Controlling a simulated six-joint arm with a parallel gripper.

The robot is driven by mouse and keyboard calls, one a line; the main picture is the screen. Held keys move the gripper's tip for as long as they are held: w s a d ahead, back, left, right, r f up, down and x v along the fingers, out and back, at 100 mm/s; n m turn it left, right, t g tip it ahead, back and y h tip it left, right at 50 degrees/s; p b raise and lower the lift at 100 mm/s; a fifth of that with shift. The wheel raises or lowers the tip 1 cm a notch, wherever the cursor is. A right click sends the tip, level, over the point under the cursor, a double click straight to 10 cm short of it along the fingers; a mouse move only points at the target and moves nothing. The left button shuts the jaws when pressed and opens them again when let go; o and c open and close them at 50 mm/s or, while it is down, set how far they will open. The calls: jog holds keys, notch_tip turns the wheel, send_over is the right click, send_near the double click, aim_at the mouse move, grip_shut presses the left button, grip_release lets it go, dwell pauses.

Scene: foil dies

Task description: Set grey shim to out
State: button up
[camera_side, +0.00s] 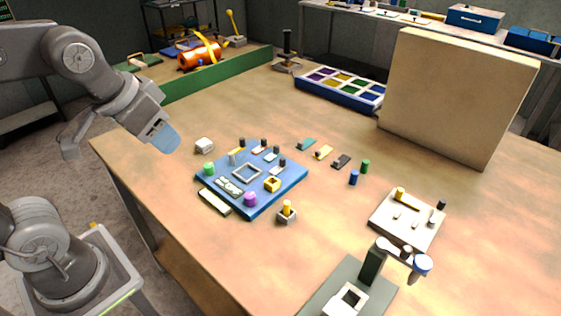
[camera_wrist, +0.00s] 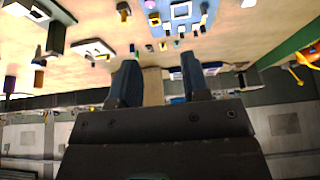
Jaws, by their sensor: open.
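My gripper (camera_side: 118,143) is raised over the left end of the table, left of the blue board (camera_side: 222,203) and apart from everything. In the wrist view my gripper (camera_wrist: 159,60) shows two dark fingers spread apart with nothing between them. A dark grey, flat shim with a small knob (camera_side: 342,161) lies on the table right of the board. It is last in a row after a teal shim (camera_side: 306,144) and a yellow shim (camera_side: 323,152). Several small knobbed pieces stand on the board around a pale square frame (camera_side: 247,173). I cannot tell whether one is also a grey shim.
A green and a blue cylinder (camera_side: 353,177) stand right of the shims. A pale fixture plate (camera_side: 407,232) and a dark green press (camera_side: 372,264) are at front right. A tall beige panel (camera_side: 455,95) and a colored compartment tray (camera_side: 342,97) stand behind.

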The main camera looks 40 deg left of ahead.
jog(key=w+r+g, duration=0.2)
jog(key=w, duration=0.8)
jog(key=g, duration=0.3)
send_over(283, 158)
notch_tip(283, 158, down, 12)
jog(key=r, duration=0.1)
notch_tip(283, 158, down, 15)
jog(key=shift+s+r, duration=0.1)
jog(key=shift+r, duration=0.1)
jog(key=shift+c, duration=0.3)
grip_shut()
